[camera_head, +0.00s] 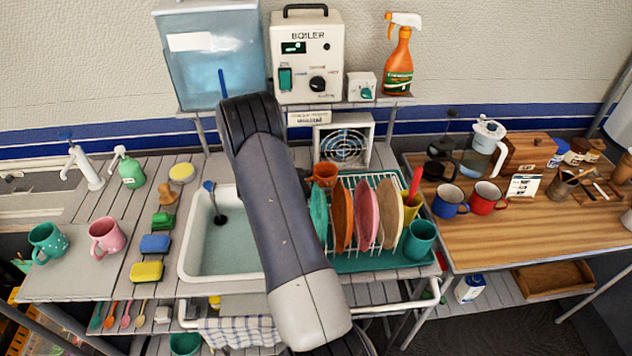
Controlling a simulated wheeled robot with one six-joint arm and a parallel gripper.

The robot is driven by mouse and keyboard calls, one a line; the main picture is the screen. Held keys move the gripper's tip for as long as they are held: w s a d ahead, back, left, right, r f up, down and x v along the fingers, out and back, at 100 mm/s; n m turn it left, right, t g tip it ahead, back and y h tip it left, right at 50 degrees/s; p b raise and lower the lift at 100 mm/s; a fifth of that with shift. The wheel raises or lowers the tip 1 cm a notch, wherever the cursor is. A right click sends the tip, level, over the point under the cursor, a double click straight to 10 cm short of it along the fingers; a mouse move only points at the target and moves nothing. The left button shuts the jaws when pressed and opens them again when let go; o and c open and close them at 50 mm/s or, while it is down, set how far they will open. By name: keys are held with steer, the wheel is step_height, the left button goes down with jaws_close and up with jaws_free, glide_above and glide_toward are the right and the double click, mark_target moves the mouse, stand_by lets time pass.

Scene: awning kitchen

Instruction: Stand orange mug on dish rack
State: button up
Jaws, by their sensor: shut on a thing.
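The orange mug (325,175) is at the back left corner of the dish rack (386,181), beside my arm. From this view I cannot tell whether it rests on the rack or hangs just above it. My gripper (307,174) is mostly hidden behind my arm; only a small dark part shows at the mug's left side, shut on the mug. The rack is a white wire frame on a green tray, with teal, orange, pink and tan plates upright in its slots.
A teal cup (419,239) and a yellow cup (411,206) with utensils stand at the rack's right end. The sink (198,258) is left of my arm. Blue (450,201) and red (487,198) mugs stand on the wooden table. The boiler (310,55) is on the shelf behind.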

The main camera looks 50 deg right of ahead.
steer(key=shift+f, duration=0.1)
steer(key=o, duration=0.7)
steer(key=shift+r, duration=0.25)
steer(key=b+v, duration=0.1)
steer(key=v, duration=1.1)
steer(key=shift+b, duration=0.4)
